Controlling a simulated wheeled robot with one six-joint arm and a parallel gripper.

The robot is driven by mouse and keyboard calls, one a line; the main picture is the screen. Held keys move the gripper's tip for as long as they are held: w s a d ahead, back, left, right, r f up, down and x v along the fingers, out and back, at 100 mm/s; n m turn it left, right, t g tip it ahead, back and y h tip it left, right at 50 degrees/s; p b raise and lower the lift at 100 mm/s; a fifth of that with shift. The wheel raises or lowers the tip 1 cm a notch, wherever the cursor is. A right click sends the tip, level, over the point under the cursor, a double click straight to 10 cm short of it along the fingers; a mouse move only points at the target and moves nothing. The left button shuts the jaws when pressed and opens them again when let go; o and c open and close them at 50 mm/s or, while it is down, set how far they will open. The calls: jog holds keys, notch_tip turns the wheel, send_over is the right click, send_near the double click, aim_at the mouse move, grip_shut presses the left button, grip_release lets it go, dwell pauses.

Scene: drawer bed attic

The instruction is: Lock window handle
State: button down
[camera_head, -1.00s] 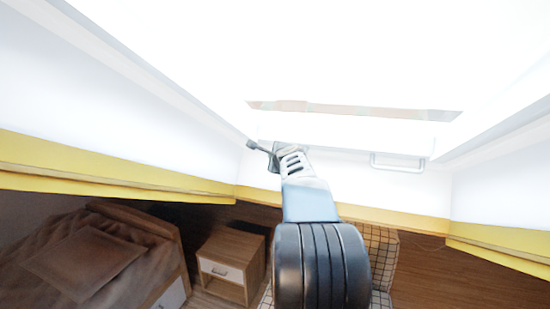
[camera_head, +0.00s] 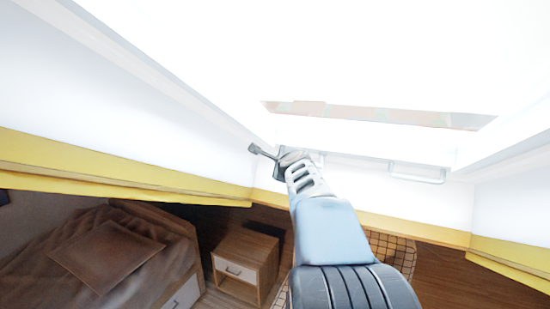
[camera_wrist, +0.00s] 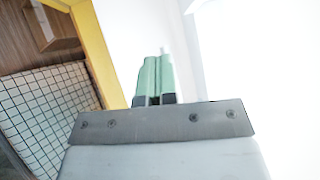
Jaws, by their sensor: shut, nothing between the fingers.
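The window (camera_head: 380,116) fills the upper part of the head view, washed out by bright light. A pale bar-shaped handle (camera_head: 418,178) is on its lower frame, right of my arm. I cannot tell whether this handle is locked. My gripper (camera_head: 254,149) is near the lower left corner of the window frame, pointing left and apart from that handle. In the wrist view its greenish fingers (camera_wrist: 155,78) are together with nothing between them. Whether the fingertips touch the frame cannot be told against the white glare.
A yellow ledge (camera_head: 120,166) runs below the white walls. Below are a bed (camera_head: 85,260) with a brown cover, a wooden nightstand (camera_head: 245,265) and a checkered surface (camera_wrist: 45,110). My arm hides part of the lower frame.

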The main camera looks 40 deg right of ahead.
jog(key=s+a+r+p, duration=0.2)
jog(key=s+a, duration=0.1)
jog(key=a, duration=0.2)
jog(key=shift+r, duration=0.2)
dwell(0.5)
jog(key=s+a+f+n+g+y, duration=0.35)
jog(key=a+f+n, duration=0.35)
jog(key=f+n, duration=0.4)
jog(key=s+a+f+n+g+y, duration=0.1)
jog(key=s+a+f+n+g, duration=0.2)
jog(key=s+a+f+n, duration=0.2)
jog(key=s+a+f+n+g+y, duration=0.2)
jog(key=s+a+f+n, duration=0.3)
jog(key=a+n, duration=0.5)
jog(key=shift+s+a+n+g, duration=0.45)
jog(key=shift+s+a, duration=0.3)
jog(key=shift+s, duration=0.55)
